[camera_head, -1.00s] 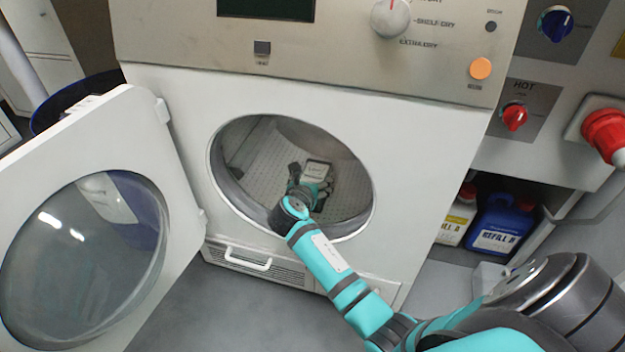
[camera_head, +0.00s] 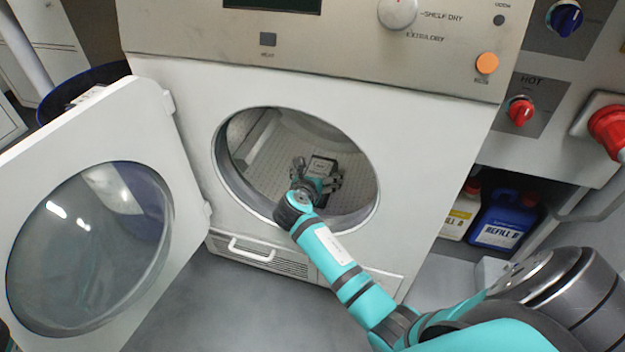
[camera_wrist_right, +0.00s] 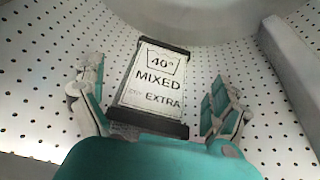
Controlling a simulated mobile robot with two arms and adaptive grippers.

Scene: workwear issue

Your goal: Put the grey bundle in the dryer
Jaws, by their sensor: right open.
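The grey bundle (camera_head: 322,166) is a dark block with a large white label reading 40°, MIXED and EXTRA. It lies inside the drum of the dryer (camera_head: 412,130). It also shows in the right wrist view (camera_wrist_right: 155,82), resting on the perforated drum wall. My right gripper (camera_head: 317,176) reaches through the round opening into the drum. Its fingers are spread open on either side of the bundle, with a visible gap to it in the right wrist view (camera_wrist_right: 160,105). The near end of the bundle is close to the palm; I cannot tell whether they touch. My left gripper is not in view.
The dryer door (camera_head: 165,120) stands wide open to the left. A drum paddle (camera_wrist_right: 290,60) rises right of the bundle. Refill jugs (camera_head: 500,222) stand on the shelf at right. The floor in front is clear.

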